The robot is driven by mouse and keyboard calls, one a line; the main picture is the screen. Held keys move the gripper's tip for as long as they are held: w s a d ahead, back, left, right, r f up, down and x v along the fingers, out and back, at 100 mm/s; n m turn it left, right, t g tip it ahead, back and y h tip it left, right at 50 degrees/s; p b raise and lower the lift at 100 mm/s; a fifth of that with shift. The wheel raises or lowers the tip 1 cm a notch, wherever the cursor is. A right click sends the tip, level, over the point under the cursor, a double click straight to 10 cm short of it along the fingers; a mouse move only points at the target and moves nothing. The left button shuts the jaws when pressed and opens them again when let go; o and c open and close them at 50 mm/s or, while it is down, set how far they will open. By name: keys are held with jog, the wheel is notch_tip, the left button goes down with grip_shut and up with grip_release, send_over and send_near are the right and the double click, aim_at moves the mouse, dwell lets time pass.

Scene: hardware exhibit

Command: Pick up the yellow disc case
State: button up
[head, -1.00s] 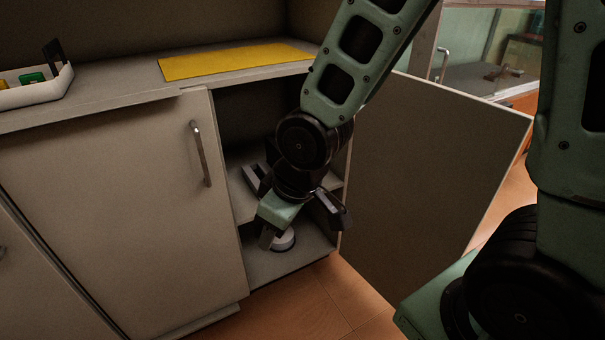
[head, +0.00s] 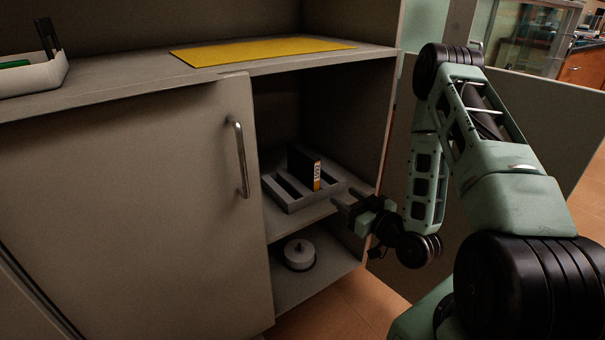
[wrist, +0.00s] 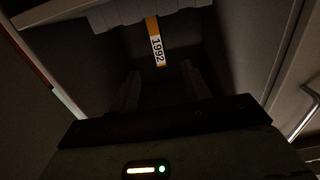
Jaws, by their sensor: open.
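The disc case (head: 304,168) is dark with a yellow and white spine. It stands upright in a slotted grey rack (head: 290,204) on the upper shelf inside the cabinet. In the wrist view, the yellow spine (wrist: 155,40) reads "1992" and lies ahead of my fingers, between their lines. My gripper (head: 344,198) is open and empty at the front right of the rack, its fingers pointing into the cabinet. It looks apart from the case. The case's far side is hidden.
The left cabinet door (head: 140,200) is shut, with a metal handle (head: 239,155). The right door (head: 545,125) stands open behind my arm. A yellow mat (head: 260,50) and a white tray (head: 35,78) are on the counter.

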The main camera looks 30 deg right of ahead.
jog(key=b, duration=0.6)
send_near(310, 169)
jog(key=w, duration=0.2)
jog(key=w+f, duration=0.1)
jog(key=w, duration=0.1)
jog(key=w+d, duration=0.1)
jog(key=shift+w+f, duration=0.3)
jog(key=shift+w, duration=0.1)
jog(key=shift+w+a+r+b, duration=0.1)
jog(key=shift+w+b, duration=0.45)
jog(key=shift+w, duration=0.9)
jog(key=shift+w+a+b, duration=0.15)
jog(key=shift+w+b, duration=0.35)
jog(key=shift+w, duration=1)
grip_shut()
